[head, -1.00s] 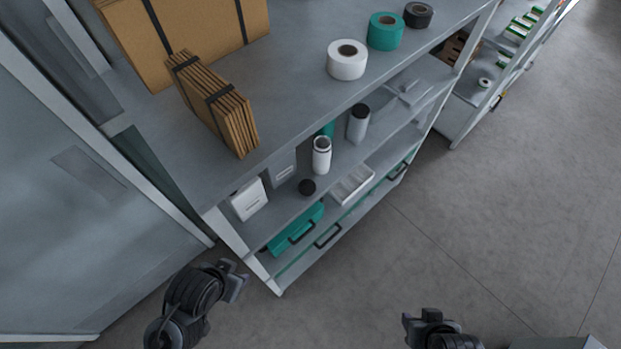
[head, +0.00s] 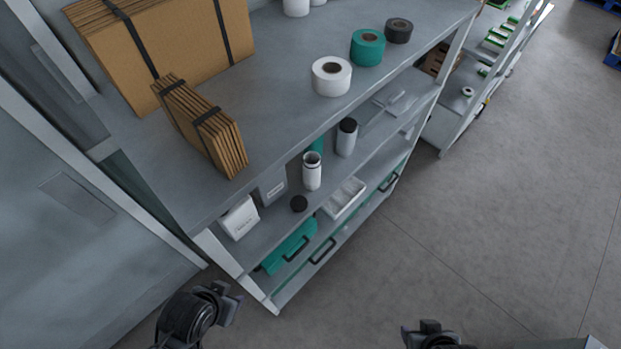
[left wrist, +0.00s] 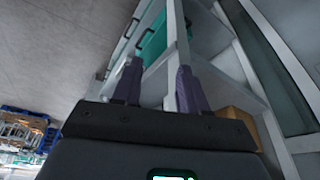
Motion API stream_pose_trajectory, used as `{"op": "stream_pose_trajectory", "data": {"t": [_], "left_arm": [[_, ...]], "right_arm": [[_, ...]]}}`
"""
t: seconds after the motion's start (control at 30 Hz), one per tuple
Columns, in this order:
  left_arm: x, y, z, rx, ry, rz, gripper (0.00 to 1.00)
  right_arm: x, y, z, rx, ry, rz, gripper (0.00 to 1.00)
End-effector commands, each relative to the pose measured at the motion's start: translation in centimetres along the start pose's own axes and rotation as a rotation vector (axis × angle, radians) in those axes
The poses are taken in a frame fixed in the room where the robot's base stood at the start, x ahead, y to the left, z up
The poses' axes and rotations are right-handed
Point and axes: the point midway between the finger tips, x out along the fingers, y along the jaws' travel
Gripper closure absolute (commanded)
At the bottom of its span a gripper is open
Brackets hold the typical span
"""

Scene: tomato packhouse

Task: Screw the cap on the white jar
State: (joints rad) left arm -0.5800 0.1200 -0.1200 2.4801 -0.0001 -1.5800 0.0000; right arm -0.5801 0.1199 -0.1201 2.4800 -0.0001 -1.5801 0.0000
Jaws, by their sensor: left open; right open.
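The uncapped white jar (head: 312,171) stands upright on the middle shelf under the worktop in the head view, its dark-rimmed mouth open. My left gripper (head: 228,302) is at the bottom of the head view, below and in front of the shelf, empty. In the left wrist view its two fingers (left wrist: 158,88) are spread with nothing between them. My right gripper (head: 425,328) is at the bottom edge, partly cut off, over the floor, apart from the shelf, with nothing seen in it.
A capped light jar (head: 346,138) stands behind the open jar. The worktop above carries cardboard (head: 201,127) and tape rolls (head: 331,76). Teal cases (head: 289,246) sit below. The floor right is clear.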

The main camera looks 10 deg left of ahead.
Motion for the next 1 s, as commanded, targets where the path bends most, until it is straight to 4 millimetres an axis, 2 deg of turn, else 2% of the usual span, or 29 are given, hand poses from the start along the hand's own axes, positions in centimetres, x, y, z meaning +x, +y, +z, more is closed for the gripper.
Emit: {"op": "stream_pose_trajectory", "data": {"t": [0.43, 0.73, 0.77, 1.0], "left_arm": [[0.00, 0.00, 0.00, 0.000, 0.000, 0.000, 0.57], [0.00, 0.00, 0.00, 0.000, 0.000, 0.000, 0.13], [0.00, 0.00, 0.00, 0.000, 0.000, 0.000, 0.11], [0.03, 0.00, 0.00, 0.000, 0.000, 0.000, 0.11]], "right_arm": [[0.00, 0.00, 0.01, 0.000, 0.000, 0.000, 0.57], [0.00, 0.00, 0.01, 0.000, 0.000, 0.000, 0.57], [0.00, 0.00, 0.01, 0.000, 0.000, 0.000, 0.57], [0.00, 0.00, 0.01, 0.000, 0.000, 0.000, 0.57]]}}
